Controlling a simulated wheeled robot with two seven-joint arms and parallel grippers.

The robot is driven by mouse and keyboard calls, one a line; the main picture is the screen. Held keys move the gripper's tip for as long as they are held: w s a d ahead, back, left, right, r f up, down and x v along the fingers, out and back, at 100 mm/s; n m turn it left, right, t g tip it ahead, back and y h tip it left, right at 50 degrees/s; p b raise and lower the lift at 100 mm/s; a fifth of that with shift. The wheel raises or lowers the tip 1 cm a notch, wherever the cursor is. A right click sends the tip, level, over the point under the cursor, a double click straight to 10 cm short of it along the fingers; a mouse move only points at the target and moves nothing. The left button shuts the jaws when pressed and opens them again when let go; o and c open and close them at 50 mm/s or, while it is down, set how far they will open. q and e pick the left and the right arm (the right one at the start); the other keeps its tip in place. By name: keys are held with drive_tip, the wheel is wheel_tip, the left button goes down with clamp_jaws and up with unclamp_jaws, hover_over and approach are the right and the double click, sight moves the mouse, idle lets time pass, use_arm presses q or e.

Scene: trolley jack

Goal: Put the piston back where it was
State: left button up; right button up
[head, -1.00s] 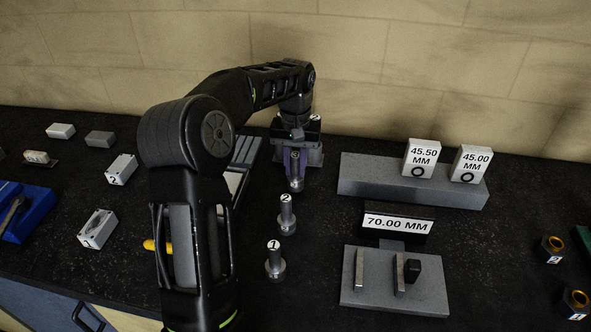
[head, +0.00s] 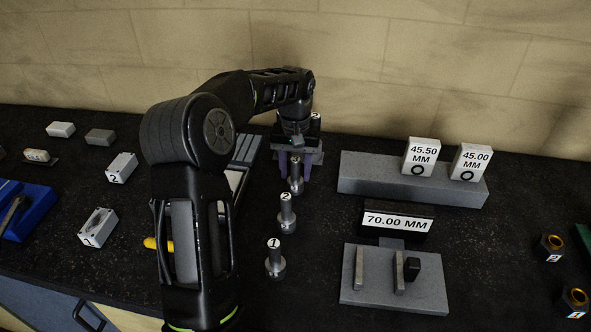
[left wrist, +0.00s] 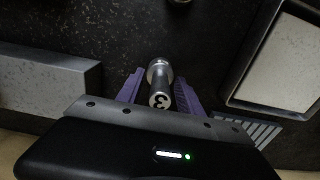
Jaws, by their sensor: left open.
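Piston 3, a grey metal cylinder with a wider foot, stands on the dark bench in the head view (head: 296,180). Its numbered top shows in the left wrist view (left wrist: 160,88). My left gripper (head: 295,172) is open, its purple fingers on either side of piston 3; the fingers also show in the left wrist view (left wrist: 158,90). Piston 2 (head: 287,214) and piston 1 (head: 275,260) stand upright in front of it in a row. Behind the gripper a white-topped piece (head: 315,120) is mostly hidden. My right gripper is out of view.
A grey block (head: 365,175) carrying 45.50 and 45.00 MM blocks stands to the right. In front are a 70.00 MM display (head: 398,222) and a grey plate (head: 360,298). A tray of grey bars (head: 243,150) lies close on the gripper's left. Bare bench lies right of pistons 1 and 2.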

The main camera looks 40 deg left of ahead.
use_arm(q)
drive_tip(key=shift+r, duration=0.1)
wheel_tip(320, 180, up, 8)
drive_tip(key=shift+f, duration=0.15)
drive_tip(key=shift+s+f, duration=0.1)
idle(1.0)
